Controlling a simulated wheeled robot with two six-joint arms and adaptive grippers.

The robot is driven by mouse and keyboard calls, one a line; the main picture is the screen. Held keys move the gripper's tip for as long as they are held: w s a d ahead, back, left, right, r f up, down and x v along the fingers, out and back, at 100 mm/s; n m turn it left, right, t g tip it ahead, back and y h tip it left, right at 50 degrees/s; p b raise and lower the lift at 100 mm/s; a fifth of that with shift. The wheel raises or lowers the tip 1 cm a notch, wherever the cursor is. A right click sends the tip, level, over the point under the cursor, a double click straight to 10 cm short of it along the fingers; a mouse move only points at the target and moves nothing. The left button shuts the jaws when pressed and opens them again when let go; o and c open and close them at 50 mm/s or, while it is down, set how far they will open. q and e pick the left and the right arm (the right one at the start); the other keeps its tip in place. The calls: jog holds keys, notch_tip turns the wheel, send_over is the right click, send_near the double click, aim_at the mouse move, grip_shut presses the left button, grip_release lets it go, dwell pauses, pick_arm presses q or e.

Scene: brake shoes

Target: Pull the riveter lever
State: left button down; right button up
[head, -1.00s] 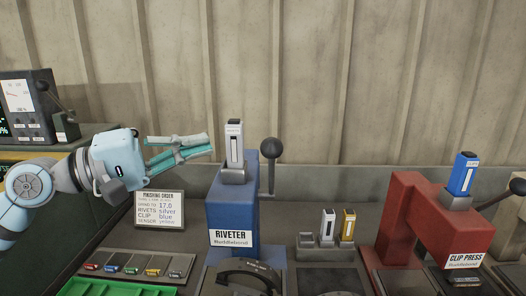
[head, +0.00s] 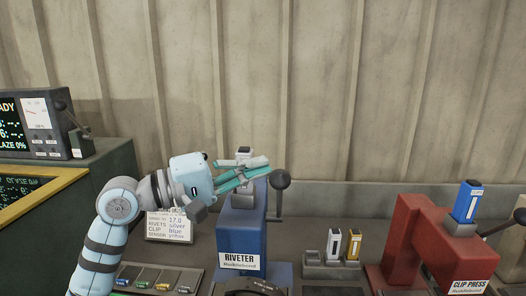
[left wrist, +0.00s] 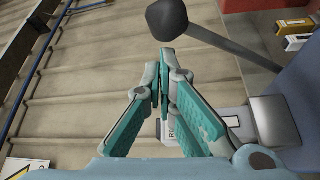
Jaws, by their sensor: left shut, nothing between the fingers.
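The blue riveter (head: 240,233) stands on the bench with a silver cartridge (head: 244,153) upright on top. Its lever (head: 280,195) has a dark round knob at the upper end, on the right side of the riveter. My left gripper (head: 264,164) is shut and empty, in front of the cartridge and just left of the knob. In the left wrist view the lever knob (left wrist: 167,19) is beyond the closed fingertips (left wrist: 163,55), apart from them. The cartridge's lower part is hidden by the fingers in the head view. My right gripper is not in view.
A red clip press (head: 425,235) with a blue cartridge (head: 467,201) stands at right. A holder (head: 330,268) with a white and a yellow cartridge sits between the machines. An order card (head: 155,228) is behind my left arm. A parts tray (head: 150,278) lies at front left.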

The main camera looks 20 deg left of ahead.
pick_arm(q)
jog(key=shift+x, duration=0.8)
jog(key=shift+s+f, duration=0.1)
jog(key=shift+f, duration=0.1)
